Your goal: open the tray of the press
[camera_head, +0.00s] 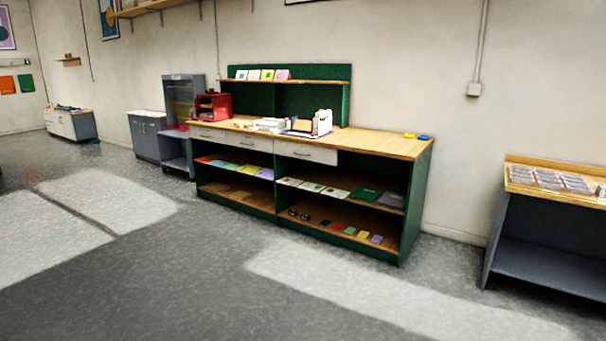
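I cannot tell for certain which thing is the press. A small red box-like unit (213,106) stands at the left end of the long green workbench's wooden top; it has an open dark front with a shelf. Left of it, a tall grey unit (184,88) with a glassy front stands on a grey stand (174,147). Both are far off and small, so I cannot make out a tray on either. Neither of my grippers is in view.
The green workbench (380,143) has drawers, open shelves with coloured sheets, and papers on top. A grey cabinet (146,138) stands left. A dark table with a wooden top (532,192) stands at the right. The grey floor (180,270) in front is clear.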

